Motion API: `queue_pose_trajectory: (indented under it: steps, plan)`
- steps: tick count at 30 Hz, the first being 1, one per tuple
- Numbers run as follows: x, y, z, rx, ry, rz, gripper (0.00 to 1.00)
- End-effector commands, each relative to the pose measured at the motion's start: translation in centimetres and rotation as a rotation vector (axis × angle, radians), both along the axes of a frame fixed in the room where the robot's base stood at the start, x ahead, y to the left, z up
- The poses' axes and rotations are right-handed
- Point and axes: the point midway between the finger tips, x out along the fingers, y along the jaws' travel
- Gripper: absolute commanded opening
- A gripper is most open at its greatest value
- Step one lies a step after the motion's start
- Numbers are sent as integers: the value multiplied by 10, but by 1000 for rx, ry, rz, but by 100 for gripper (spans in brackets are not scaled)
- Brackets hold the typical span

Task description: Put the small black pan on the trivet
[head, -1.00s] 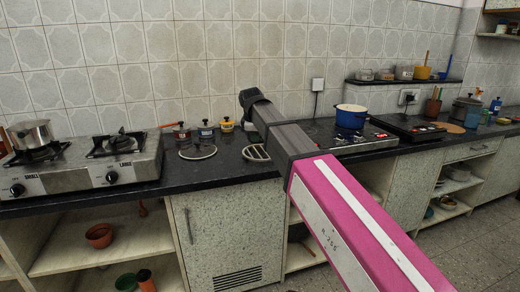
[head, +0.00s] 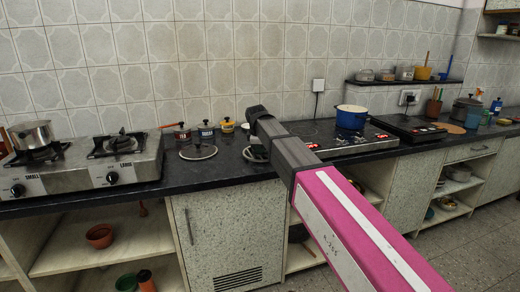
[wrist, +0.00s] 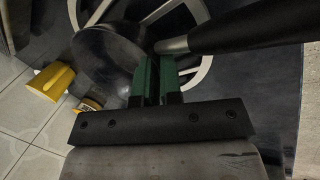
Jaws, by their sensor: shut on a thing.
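The small black pan (wrist: 100,62) shows in the wrist view, its dark handle (wrist: 250,28) running to the right on a metal neck. My gripper (wrist: 154,62) has its green fingers shut on the pan close to where the neck meets it. The pale, spoked trivet (wrist: 204,68) lies under the pan in this view; whether they touch I cannot tell. In the head view my gripper (head: 258,153) is low over the right-hand ring-shaped trivet (head: 246,155) on the counter, and the pan is largely hidden by my arm.
Another round trivet (head: 187,157) lies to the left. Several small labelled containers, one yellow (head: 227,126), stand behind it by the wall. A steel gas stove (head: 85,176) is at the left. A blue pot (head: 350,117) stands on a cooktop to the right.

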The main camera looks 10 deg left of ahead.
Motion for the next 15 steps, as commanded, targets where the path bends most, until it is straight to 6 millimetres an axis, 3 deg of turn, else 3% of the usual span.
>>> queue_pose_trajectory:
  steps: [5,8,15]
  plan:
    - [0,0,-2,0,0,0,0]
    - [0,0,-2,0,0,0,32]
    - [0,0,-2,0,0,0,32]
